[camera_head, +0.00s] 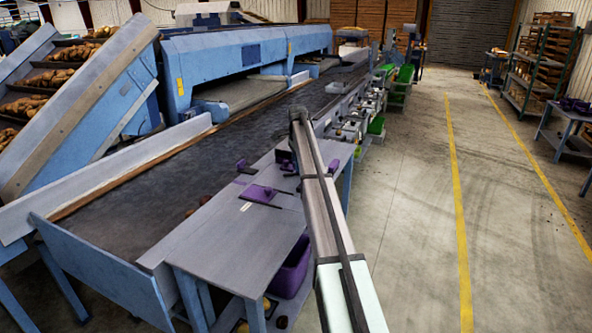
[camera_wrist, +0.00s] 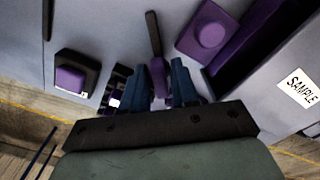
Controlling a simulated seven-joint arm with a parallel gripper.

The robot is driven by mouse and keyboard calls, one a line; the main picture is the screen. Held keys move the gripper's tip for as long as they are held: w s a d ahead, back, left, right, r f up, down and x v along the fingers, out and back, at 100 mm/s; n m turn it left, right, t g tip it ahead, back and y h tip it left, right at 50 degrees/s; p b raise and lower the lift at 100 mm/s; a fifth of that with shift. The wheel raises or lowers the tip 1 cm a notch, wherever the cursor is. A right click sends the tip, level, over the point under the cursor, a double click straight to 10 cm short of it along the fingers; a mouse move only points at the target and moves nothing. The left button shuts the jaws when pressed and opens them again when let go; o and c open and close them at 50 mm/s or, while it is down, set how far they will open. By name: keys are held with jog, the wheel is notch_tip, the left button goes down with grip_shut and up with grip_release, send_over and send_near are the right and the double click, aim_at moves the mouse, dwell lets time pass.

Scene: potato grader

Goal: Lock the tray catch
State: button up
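In the wrist view, my gripper (camera_wrist: 168,68) points at the grey table top with its two blue fingers apart and a narrow gap between them. A slim purple lever (camera_wrist: 154,38) with a dark tip stands just beyond the fingertips, its near end close to the left finger; I cannot tell whether they touch. It may be the tray catch. A purple plate with a round knob (camera_wrist: 210,33) lies to its right, beside the dark purple tray (camera_wrist: 258,40). In the head view, the purple tray (camera_head: 263,195) lies on the table; my arm hides my gripper.
A purple block on a dark base (camera_wrist: 70,78) stands left of my fingers. A white SAMPLE label (camera_wrist: 298,88) lies at right. The grey table (camera_head: 225,240) stands beside the conveyor belt (camera_head: 150,215). A purple bin (camera_head: 290,268) sits below it. The near table top is clear.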

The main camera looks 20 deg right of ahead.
jog(key=shift+r, duration=2.1)
jog(key=shift+r, duration=0.95)
jog(key=shift+f, duration=3.5)
jog(key=c, duration=0.4)
jog(key=shift+o, duration=0.2)
